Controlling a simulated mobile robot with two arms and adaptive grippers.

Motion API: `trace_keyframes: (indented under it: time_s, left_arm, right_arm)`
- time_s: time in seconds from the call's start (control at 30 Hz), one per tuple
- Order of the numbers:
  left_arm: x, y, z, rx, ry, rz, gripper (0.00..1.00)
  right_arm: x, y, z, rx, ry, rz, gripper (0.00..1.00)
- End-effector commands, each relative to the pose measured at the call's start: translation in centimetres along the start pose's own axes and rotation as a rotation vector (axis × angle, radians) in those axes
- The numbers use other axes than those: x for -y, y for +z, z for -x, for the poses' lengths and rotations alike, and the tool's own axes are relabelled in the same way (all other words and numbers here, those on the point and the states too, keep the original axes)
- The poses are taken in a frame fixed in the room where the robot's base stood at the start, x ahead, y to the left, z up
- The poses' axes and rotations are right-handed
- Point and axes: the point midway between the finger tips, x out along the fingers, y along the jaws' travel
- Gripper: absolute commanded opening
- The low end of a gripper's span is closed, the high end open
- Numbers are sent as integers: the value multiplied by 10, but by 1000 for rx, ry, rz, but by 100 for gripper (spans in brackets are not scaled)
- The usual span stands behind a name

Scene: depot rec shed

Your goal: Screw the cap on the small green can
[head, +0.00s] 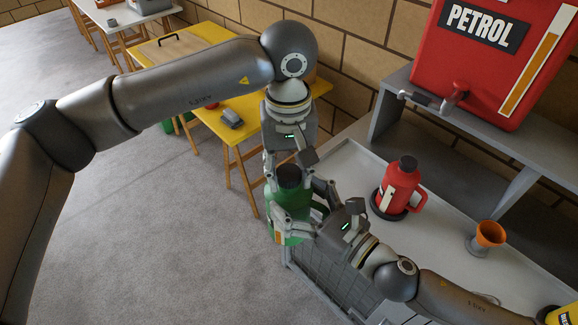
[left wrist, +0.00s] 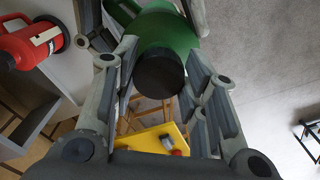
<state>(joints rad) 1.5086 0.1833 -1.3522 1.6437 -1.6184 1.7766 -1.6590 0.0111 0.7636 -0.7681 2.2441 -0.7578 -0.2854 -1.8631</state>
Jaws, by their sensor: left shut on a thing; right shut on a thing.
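The small green can (head: 284,208) is held in the air off the left edge of the bench. It also shows in the left wrist view (left wrist: 178,32). My right gripper (head: 303,212) is shut on its body from the right. The black cap (head: 289,176) is at the top of the can, and in the left wrist view (left wrist: 160,73) it sits between my left fingers. My left gripper (head: 287,170) comes down from above and is shut on the cap. I cannot tell how far the cap is threaded, as the fingers hide part of the neck.
A red can (head: 399,186) stands on a dark round base on the grey bench (head: 440,238). An orange funnel (head: 489,235) is to its right. A large red petrol tank (head: 490,60) stands on a grey shelf behind. A yellow table (head: 213,113) is at the back left.

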Motion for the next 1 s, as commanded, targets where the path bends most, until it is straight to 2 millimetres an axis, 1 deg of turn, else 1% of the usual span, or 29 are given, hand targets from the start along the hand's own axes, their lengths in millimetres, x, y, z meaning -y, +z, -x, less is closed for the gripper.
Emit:
trace_keyframes:
  time_s: [0.07, 0.17, 0.5, 0.6, 0.7, 0.8, 1.0]
  left_arm:
    - [1, 0, 1, -1, 0, -72, 31]
    - [2, -1, 1, 0, 0, -229, 31]
    - [4, -2, 0, 5, 1, -827, 31]
    - [5, -3, 0, 5, 1, -965, 31]
    - [5, -4, 0, 6, 1, -1054, 31]
    - [5, -4, 0, 6, 1, -1095, 31]
    - [5, -4, 0, 6, 1, -1101, 31]
  right_arm:
    - [0, 2, 0, 4, 1, 1, 14]
    - [0, 2, 0, 4, 1, 1, 14]
    - [0, 2, 0, 3, 0, 1, 14]
    - [0, 2, 0, 3, 0, 1, 14]
    - [0, 1, 0, 3, 0, 1, 14]
    - [0, 1, 0, 2, 0, 1, 14]
    - [0, 1, 0, 2, 0, 1, 14]
